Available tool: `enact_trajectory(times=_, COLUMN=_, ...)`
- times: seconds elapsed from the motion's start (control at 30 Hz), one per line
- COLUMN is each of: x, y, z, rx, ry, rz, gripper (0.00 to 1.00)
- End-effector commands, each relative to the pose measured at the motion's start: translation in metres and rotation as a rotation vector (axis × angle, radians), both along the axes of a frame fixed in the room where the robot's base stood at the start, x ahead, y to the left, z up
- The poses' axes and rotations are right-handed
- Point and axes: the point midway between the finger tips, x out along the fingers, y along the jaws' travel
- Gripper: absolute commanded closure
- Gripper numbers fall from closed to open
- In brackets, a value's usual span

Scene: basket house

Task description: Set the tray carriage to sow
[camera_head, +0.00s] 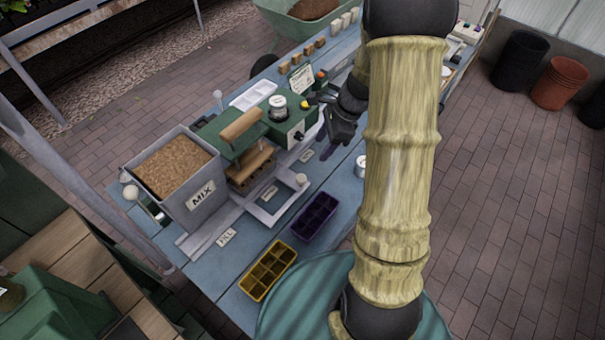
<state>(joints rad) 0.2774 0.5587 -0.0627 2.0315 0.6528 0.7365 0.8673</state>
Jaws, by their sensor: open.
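The grey tray carriage (264,214) sits on the rails at the front of the green machine, beside the middle label. Its upright handle with a round grey knob (301,179) stands on its right side. A label reading FILL (226,236) lies at the near left end of the track. The middle label (269,192) and the far right label (307,155) are too small to read. My dark gripper (327,149) is open above the track's far right end, apart from the knob. My arm hides part of the bench.
A MIX hopper (198,185) stands at the left end. The green machine (290,123) has a wooden handle (241,124). A purple cell tray (316,216) and a yellow cell tray (268,270) lie on the blue bench (222,275). A white cup (360,165) stands near my arm.

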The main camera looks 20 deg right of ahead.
Motion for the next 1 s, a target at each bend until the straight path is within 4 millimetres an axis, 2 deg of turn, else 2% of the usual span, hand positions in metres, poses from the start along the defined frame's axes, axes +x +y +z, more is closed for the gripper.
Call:
enact_trajectory(times=0.1, x=0.001, y=0.009, z=-0.021, rx=0.002, ry=0.005, rz=0.001, gripper=0.49)
enact_trajectory(times=0.7, x=0.007, y=0.048, z=-0.116, rx=0.001, ry=0.004, rz=0.002, gripper=0.49)
enact_trajectory(times=0.83, x=0.008, y=0.053, z=-0.128, rx=0.001, ry=0.001, rz=0.002, gripper=0.49)
enact_trajectory(times=1.0, x=0.009, y=0.055, z=-0.134, rx=-0.001, ry=0.0, rz=0.001, gripper=0.49)
